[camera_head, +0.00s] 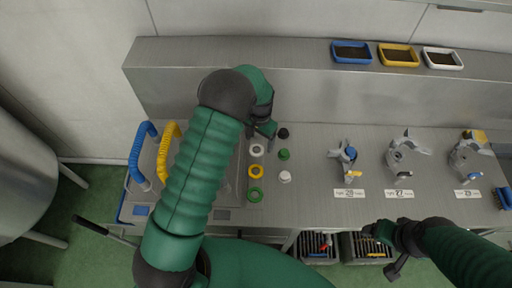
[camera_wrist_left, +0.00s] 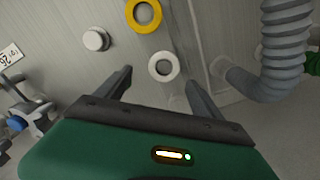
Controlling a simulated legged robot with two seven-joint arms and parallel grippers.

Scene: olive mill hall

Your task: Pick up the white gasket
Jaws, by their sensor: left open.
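The white gasket (camera_head: 251,150) is a flat ring lying on the steel bench at the back of a column of rings. It also shows in the left wrist view (camera_wrist_left: 151,67), between and just beyond my fingertips. My left gripper (camera_head: 262,131) is open and empty above the bench, just behind the gasket in the head view; its two fingers (camera_wrist_left: 159,70) stand wide apart in the left wrist view. My right gripper (camera_head: 378,249) is at the bench's front edge, its fingers looking apart and empty.
A yellow ring (camera_head: 255,165) and a green ring (camera_head: 255,188) lie in front of the gasket. Black (camera_head: 283,133), green (camera_head: 284,155) and white (camera_head: 285,177) caps stand to the right. A grey hose (camera_wrist_left: 283,55) is nearby in the wrist view. Metal fittings (camera_head: 347,156) stand farther right.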

